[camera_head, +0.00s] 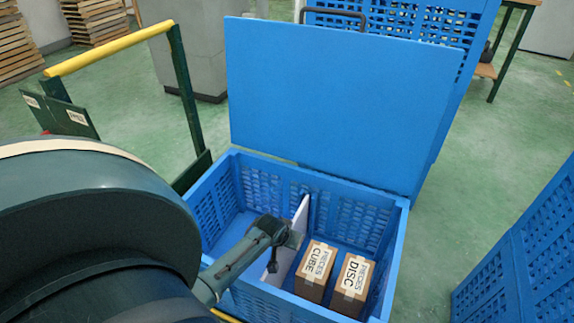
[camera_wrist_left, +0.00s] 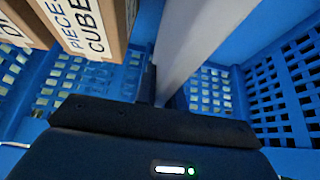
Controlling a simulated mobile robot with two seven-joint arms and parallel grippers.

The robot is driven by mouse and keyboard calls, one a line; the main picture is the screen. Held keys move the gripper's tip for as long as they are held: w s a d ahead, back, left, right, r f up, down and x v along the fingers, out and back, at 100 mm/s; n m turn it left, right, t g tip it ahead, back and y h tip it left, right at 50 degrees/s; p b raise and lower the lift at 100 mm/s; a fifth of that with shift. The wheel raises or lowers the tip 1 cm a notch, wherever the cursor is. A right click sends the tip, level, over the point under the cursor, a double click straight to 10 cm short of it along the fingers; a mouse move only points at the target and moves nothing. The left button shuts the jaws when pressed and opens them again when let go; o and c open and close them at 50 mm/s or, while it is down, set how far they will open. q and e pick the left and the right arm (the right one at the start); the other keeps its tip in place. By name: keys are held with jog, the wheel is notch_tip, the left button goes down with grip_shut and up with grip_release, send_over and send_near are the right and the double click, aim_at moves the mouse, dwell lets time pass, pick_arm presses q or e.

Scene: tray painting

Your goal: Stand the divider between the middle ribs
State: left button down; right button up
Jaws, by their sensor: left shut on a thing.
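The divider (camera_head: 300,220) is a thin white panel standing roughly upright inside the open blue crate (camera_head: 350,212), left of two cartons. My left gripper (camera_head: 286,240) is shut on it, with the panel running beyond the gripper towards the far wall. In the left wrist view the divider (camera_wrist_left: 192,45) rises pale above the dark gripper (camera_wrist_left: 150,110). A narrow dark upright strip, perhaps a rib, shows beside the divider at the far wall. The divider's lower edge is hidden, so I cannot tell whether it sits between ribs. My right gripper is not in view.
Cartons marked CUBE (camera_head: 316,264) and DISC (camera_head: 353,276) stand in the crate's right part; the CUBE carton (camera_wrist_left: 85,25) is close to the divider. The left part looks empty. A blue lid (camera_head: 335,95) stands raised behind. A yellow-topped rail (camera_head: 110,50) is at left.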

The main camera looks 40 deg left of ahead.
pick_arm(q)
jog(key=shift+f, duration=0.1)
jog(key=c, duration=1.4)
grip_release()
jog(key=shift+f, duration=0.1)
